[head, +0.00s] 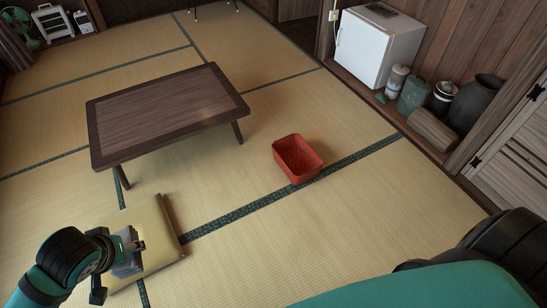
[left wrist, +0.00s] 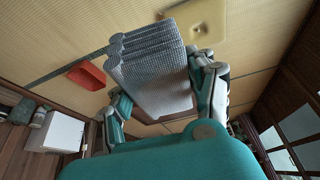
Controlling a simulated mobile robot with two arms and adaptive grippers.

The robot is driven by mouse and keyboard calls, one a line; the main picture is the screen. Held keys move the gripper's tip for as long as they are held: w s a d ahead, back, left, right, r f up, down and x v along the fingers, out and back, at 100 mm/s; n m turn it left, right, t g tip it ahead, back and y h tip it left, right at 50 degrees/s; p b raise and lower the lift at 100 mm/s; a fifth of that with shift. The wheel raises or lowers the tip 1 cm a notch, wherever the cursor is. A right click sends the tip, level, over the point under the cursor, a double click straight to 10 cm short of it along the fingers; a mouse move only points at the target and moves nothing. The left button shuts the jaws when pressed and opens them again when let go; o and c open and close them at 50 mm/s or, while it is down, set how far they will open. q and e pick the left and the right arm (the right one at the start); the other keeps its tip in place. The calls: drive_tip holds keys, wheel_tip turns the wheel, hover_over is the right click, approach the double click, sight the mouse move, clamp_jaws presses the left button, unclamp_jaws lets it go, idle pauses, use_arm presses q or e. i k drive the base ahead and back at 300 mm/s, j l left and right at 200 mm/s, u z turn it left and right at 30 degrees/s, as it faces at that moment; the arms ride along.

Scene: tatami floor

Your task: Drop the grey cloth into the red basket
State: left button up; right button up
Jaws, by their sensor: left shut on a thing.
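The grey cloth (left wrist: 152,72) is a folded, ribbed bundle between the fingers of my left gripper (left wrist: 163,92) in the left wrist view. In the head view, my left gripper (head: 119,266) is at the lower left, over the floor cushion, with the cloth (head: 127,264) partly hidden by the fingers. The red basket (head: 297,158) stands upright on the tatami near the middle, to the right of and beyond this gripper. The basket also shows at the left of the left wrist view (left wrist: 88,74). My right gripper is not in view.
A yellow cushion (head: 160,226) lies under my left gripper. A low dark wooden table (head: 165,108) stands behind it, left of the basket. A white fridge (head: 376,46) and several jars (head: 414,93) line the right wall. The tatami between cushion and basket is clear.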

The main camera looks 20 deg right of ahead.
sight(293, 166)
drive_tip(key=i+l+u, duration=0.15)
drive_tip(key=l, duration=0.25)
drive_tip(key=i+l+u, duration=0.15)
drive_tip(key=l, duration=0.3)
drive_tip(key=i+l+u, duration=0.15)
drive_tip(key=l, duration=0.3)
drive_tip(key=i+l+u, duration=0.15)
drive_tip(key=l, duration=0.35)
drive_tip(key=l+u, duration=0.15)
drive_tip(key=l, duration=0.3)
drive_tip(key=i, duration=0.05)
